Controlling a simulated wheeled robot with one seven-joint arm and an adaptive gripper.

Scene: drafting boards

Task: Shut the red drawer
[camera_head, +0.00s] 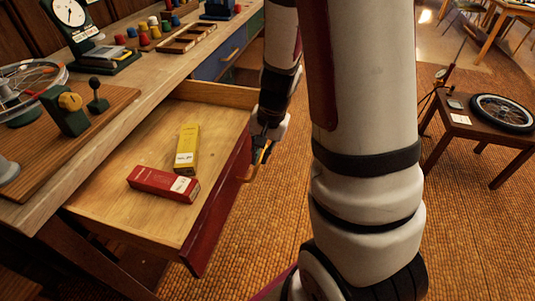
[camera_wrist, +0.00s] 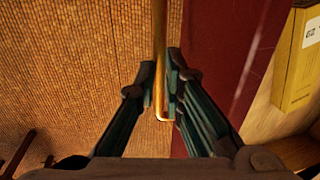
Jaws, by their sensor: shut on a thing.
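The red drawer (camera_head: 213,223) is pulled out from under the workbench, its wooden inside in full view. In the wrist view its red front (camera_wrist: 205,50) runs along the right of the handle. My gripper (camera_head: 264,140) is at the drawer's front, its fingers (camera_wrist: 161,95) closed around the brass handle (camera_wrist: 160,40). The handle also shows in the head view (camera_head: 258,168). A red box (camera_head: 158,183) and a yellow box (camera_head: 187,150) lie inside the drawer. Part of the drawer front is hidden behind my gripper.
The workbench top (camera_head: 140,75) holds a wheel stand, a dial gauge (camera_head: 68,15) and colored spools. A closed blue drawer (camera_head: 222,58) is farther along. A small table (camera_head: 460,127) with a wheel stands at the right. Ribbed floor lies clear between.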

